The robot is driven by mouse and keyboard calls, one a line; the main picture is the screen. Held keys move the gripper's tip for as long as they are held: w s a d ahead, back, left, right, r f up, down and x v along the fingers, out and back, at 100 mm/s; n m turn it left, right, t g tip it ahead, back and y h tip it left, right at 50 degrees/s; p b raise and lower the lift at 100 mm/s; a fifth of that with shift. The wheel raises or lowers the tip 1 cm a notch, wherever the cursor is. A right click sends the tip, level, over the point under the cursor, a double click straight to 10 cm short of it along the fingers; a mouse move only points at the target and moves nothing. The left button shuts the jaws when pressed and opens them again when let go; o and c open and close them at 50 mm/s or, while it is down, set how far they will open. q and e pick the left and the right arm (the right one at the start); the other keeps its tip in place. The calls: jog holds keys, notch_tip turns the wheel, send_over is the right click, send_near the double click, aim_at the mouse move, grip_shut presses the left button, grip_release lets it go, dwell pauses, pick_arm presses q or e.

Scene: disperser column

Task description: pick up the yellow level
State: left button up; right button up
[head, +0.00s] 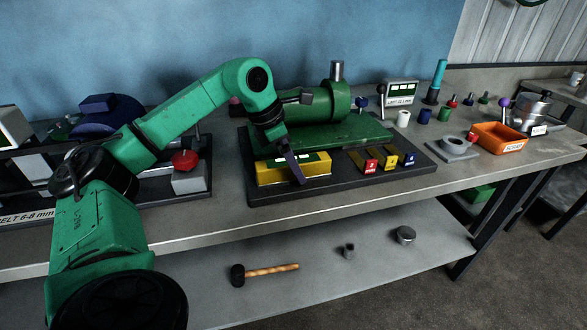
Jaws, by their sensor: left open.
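The yellow level (318,172) lies on the dark base tray of the green machine, along its front left part. It is a long yellow block with pale green windows on its upper side. My left gripper (296,174) reaches down from above at the level's middle and is open. One dark purplish finger shows in front of the level and covers part of it. The other finger is hard to make out, so I cannot tell whether the jaws straddle or touch the level. My right gripper is not in view.
The green machine (330,133) stands just behind the level. Red, yellow and blue labelled blocks (390,161) sit to its right. A red-button box (189,176) is at left. An orange bin (500,138) is far right. A mallet (268,271) lies on the lower shelf.

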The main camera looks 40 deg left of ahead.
pick_arm(q)
jog(key=shift+r, duration=0.1)
jog(key=c, duration=1.3)
grip_shut()
